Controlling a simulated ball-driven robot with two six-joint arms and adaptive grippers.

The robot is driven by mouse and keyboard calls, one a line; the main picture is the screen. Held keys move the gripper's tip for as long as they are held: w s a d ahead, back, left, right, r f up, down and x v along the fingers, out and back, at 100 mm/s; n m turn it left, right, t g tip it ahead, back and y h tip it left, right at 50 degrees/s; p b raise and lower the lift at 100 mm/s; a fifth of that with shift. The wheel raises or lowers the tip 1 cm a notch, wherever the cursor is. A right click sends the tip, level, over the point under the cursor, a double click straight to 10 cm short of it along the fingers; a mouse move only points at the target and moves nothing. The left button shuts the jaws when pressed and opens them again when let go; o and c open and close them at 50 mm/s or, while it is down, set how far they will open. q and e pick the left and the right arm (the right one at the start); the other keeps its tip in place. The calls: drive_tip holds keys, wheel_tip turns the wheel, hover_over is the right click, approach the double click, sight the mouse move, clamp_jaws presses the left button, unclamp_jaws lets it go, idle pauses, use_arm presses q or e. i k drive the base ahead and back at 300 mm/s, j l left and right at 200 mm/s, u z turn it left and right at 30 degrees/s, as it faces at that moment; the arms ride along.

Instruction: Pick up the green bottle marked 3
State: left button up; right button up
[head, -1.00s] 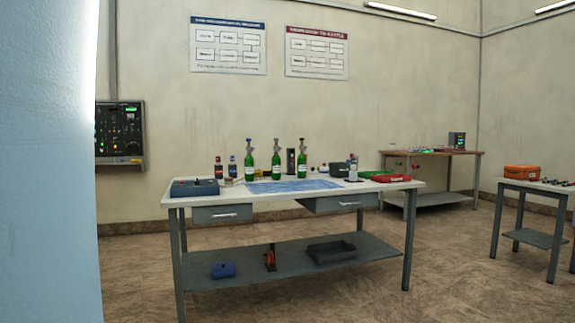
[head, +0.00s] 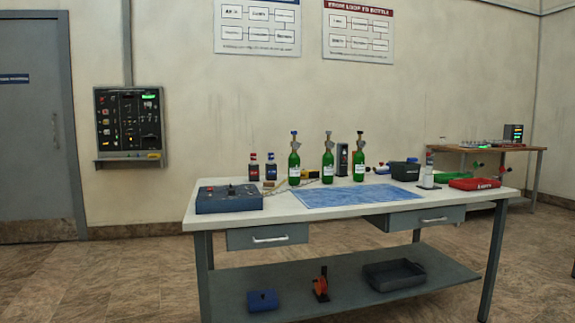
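Three green bottles stand upright in a row on the white-topped table (head: 280,214), behind a blue mat (head: 345,197). They are the left bottle (head: 294,168), the middle bottle (head: 327,168) and the right bottle (head: 359,168). Each has a pale label and a valve on top. The labels are too small to read, so I cannot tell which is marked 3. Neither of my grippers is in view.
A blue-grey box (head: 228,200) sits at the table's left end. Two small dark bottles (head: 262,167), a black bin (head: 405,171) and a red tray (head: 474,184) are also on top. A lower shelf (head: 350,277) holds several items. The floor (head: 110,280) at left is clear.

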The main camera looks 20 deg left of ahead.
sight(293, 159)
drive_tip(key=i+j+u, duration=0.1)
drive_tip(key=i+j, duration=0.85)
